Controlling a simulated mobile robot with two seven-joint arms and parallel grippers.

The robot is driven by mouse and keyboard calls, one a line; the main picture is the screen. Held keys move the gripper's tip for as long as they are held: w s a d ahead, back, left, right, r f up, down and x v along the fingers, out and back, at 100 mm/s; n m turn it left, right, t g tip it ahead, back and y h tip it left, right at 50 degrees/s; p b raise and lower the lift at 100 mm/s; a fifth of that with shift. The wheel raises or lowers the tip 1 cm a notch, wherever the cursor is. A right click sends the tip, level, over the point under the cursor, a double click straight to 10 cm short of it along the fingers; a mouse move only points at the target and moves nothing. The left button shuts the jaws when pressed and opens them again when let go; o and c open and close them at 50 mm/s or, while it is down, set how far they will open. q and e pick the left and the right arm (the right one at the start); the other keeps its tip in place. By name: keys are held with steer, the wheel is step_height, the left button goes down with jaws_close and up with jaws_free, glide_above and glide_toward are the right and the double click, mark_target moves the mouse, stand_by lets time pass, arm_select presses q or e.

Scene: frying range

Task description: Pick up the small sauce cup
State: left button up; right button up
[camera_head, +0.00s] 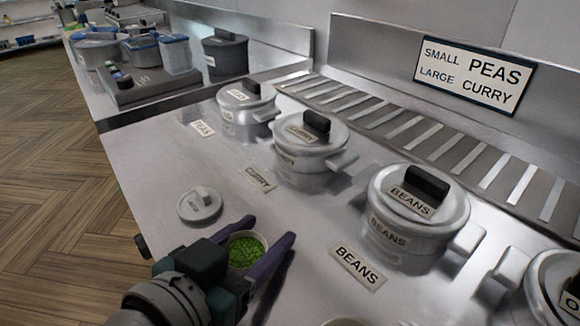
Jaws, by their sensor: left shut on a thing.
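My left gripper (268,232) reaches in from the bottom left with its two purple fingers on either side of a small sauce cup (244,234). It is shut on the cup, which is filled with green peas (246,252). The cup's lower part is hidden by the fingers, and I cannot tell whether it touches the steel counter (165,165). My right gripper is not in view.
A small round lid (200,205) lies just left of the cup. Lidded pots labelled peas (245,105), curry (311,150) and beans (418,215) stand behind. A sign (475,75) reads "small peas, large curry". A pale rim (345,322) shows at the bottom edge.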

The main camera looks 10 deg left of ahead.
arm_select(q)
step_height(320, 180, up, 20)
steer(key=p, duration=0.7)
